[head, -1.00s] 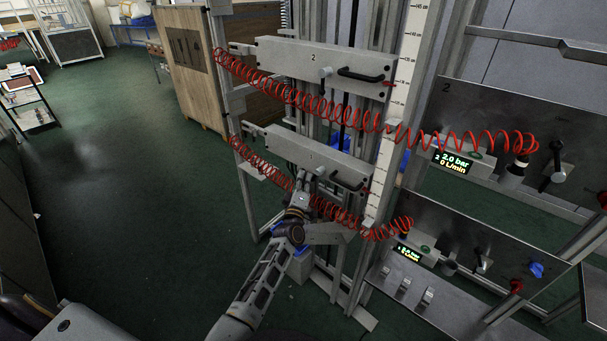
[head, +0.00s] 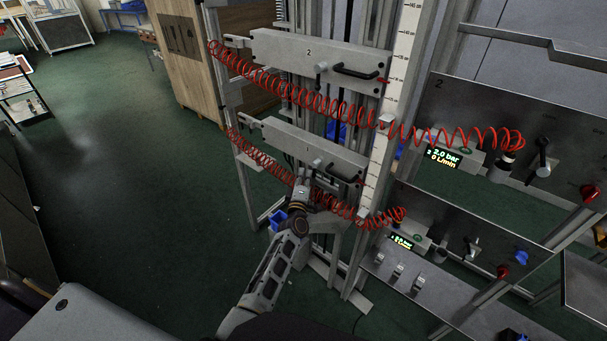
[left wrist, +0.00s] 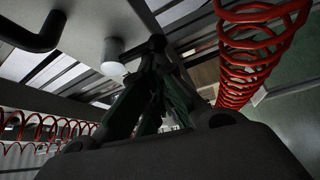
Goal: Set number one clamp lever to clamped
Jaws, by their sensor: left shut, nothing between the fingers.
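The number one clamp lever, with a pale grey knob (head: 317,163), is on the lower carriage (head: 280,136), left of a black bar handle (head: 341,175). In the left wrist view the lever's pale knob (left wrist: 114,50) shows just left of and beyond my fingers, and the black handle (left wrist: 40,32) is at upper left. My left gripper (head: 303,174) is shut and empty, below and left of the knob in the head view. I cannot tell whether it touches the lever. My right gripper is not in view.
A red coiled hose (head: 262,159) hangs across the lower carriage close to my left gripper; it also runs along the right in the left wrist view (left wrist: 236,65). The upper carriage (head: 285,52) is above. Control panels (head: 465,215) stand at right. Green floor is open at left.

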